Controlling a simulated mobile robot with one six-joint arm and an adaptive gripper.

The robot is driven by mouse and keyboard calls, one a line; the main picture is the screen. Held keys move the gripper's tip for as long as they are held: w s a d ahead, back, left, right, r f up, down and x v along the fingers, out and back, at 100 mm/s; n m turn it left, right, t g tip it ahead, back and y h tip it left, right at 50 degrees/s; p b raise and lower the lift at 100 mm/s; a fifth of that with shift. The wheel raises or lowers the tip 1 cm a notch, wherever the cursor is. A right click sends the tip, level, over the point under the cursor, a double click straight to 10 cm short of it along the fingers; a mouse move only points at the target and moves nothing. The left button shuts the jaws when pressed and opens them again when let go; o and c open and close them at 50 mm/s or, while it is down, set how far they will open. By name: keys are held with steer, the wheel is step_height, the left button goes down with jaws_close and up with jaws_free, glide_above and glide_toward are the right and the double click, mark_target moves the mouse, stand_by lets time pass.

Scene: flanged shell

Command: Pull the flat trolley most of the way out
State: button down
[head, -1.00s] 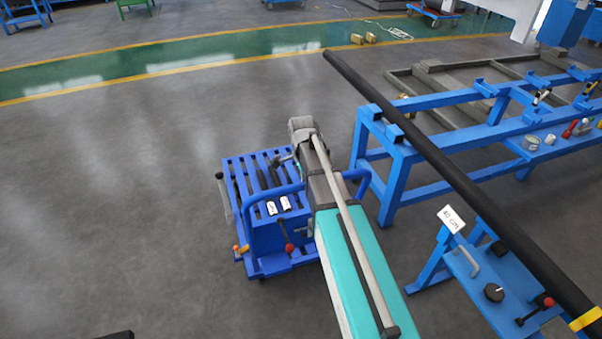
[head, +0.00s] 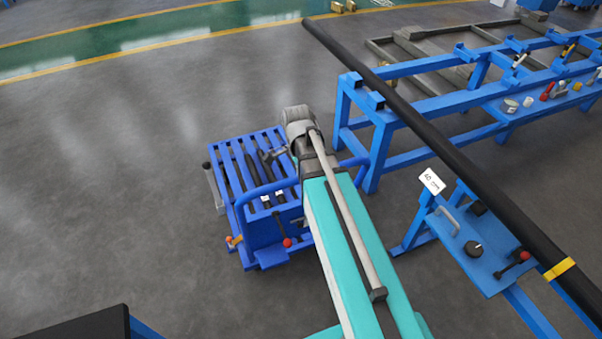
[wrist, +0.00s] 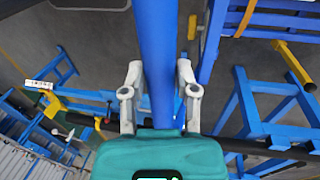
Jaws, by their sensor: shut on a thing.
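The blue flat trolley (head: 233,162) stands on the grey floor left of my arm in the head view. It has a slatted deck and a blue tube handle at its near end. In the wrist view the two fingers of my gripper (wrist: 158,95) are on either side of a blue tube (wrist: 155,45), which looks like the trolley's handle, and are shut on it. In the head view my arm hides the gripper and part of the handle.
Dark tools (head: 251,168) lie on the deck. A blue workbench (head: 412,168) and a small blue stand (head: 490,270) under a long black pipe (head: 425,135) are close on the right. A dark-topped object (head: 75,325) is at the lower left. The floor left is clear.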

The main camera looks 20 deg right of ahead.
steer(key=shift+c, duration=1.8)
jaws_free()
steer(key=shift+w, duration=0.15)
